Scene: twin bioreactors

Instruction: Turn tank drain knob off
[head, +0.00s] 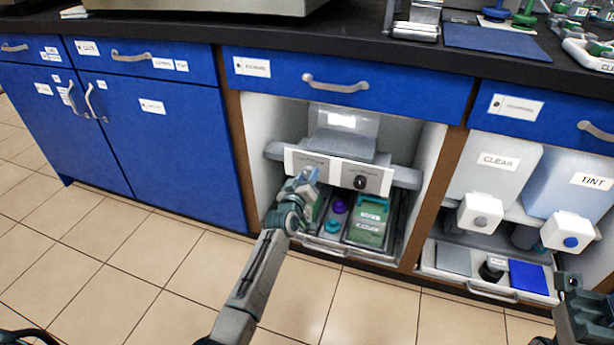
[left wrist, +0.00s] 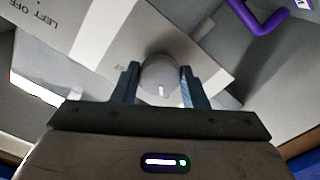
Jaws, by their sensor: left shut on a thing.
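A grey round knob (left wrist: 160,76) with a small pale mark sits on a white panel (left wrist: 95,30) in the left wrist view. The panel there reads "LEFT OFF". My left gripper (left wrist: 159,68) is shut on this knob, one finger on each side. In the head view my left gripper (head: 304,180) is at the left half of the white panel (head: 335,166) and hides the knob behind it. A second, dark knob (head: 360,182) shows on the right half of the panel. A grey tank (head: 342,132) stands behind the panel. My right gripper (head: 566,284) is partly in view at lower right, apart from everything.
Below the panel, a pull-out tray (head: 330,250) holds a green box (head: 368,222) and purple and teal items. To the right stand "CLEAR" (head: 495,170) and "TINT" (head: 580,185) containers with spouts. Blue drawers (head: 350,84) are above. The tiled floor in front is free.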

